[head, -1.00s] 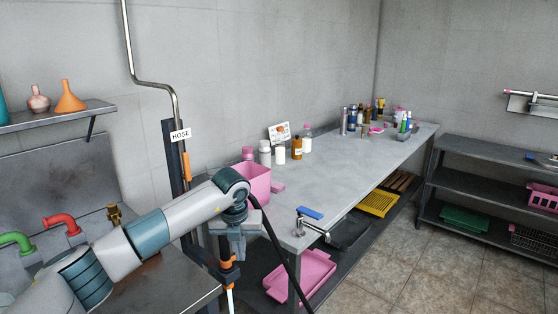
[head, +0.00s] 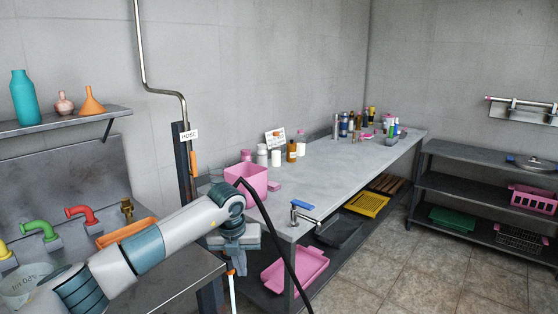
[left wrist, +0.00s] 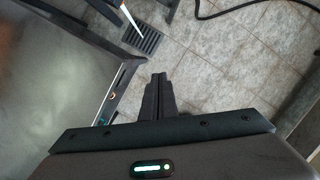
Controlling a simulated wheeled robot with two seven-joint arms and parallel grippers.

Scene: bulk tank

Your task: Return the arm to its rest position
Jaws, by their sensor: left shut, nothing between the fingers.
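My left arm (head: 175,238) comes in from the lower left, over the steel bench. It ends in my left gripper (head: 236,262), which points down beside the near left corner of the long table. In the left wrist view the gripper's dark fingers (left wrist: 159,80) are together, shut, with nothing between them. Pale floor tiles lie below them. My right gripper is in neither view.
The long grey table (head: 340,165) stands just right of the gripper, with a pink bin (head: 246,181) and blue-handled tap (head: 302,206). A black hose (head: 283,240) hangs close by. A floor drain (left wrist: 138,37) lies below. Floor is clear at right.

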